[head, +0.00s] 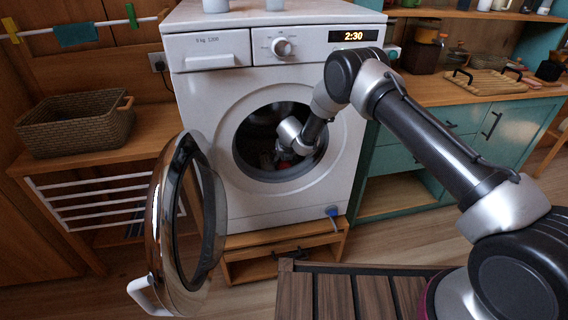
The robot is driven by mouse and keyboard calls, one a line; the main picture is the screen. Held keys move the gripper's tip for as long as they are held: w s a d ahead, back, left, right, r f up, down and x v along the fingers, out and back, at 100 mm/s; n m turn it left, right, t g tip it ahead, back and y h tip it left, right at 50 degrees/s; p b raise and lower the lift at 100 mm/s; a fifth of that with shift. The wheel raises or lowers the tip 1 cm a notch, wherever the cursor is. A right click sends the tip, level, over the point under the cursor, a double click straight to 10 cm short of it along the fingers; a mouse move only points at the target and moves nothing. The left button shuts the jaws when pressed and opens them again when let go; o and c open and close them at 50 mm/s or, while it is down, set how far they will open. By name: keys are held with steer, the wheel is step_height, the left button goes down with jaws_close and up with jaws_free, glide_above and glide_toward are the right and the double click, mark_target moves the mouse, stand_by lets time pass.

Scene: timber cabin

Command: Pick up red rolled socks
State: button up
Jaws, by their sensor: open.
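My arm reaches through the open round door of the white washing machine (225,100) into its dark drum. My gripper (283,157) is inside the drum, open, small and partly hidden in shadow. A dim reddish patch (265,161) shows low in the drum beside and below the gripper. It may be the red rolled socks, but its shape is too dark and small to tell. I cannot tell whether the gripper touches it.
The washer's round door (210,215) stands swung open at the left, its handle low. A wicker basket (75,125) sits on a wooden shelf at left. A teal cabinet (455,130) stands at right. A wooden drawer stand (285,257) is under the washer.

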steer(key=shift+x, duration=1.4)
steer(key=shift+s+f, duration=0.1)
steer(key=shift+c, duration=0.2)
steer(key=c, duration=0.7)
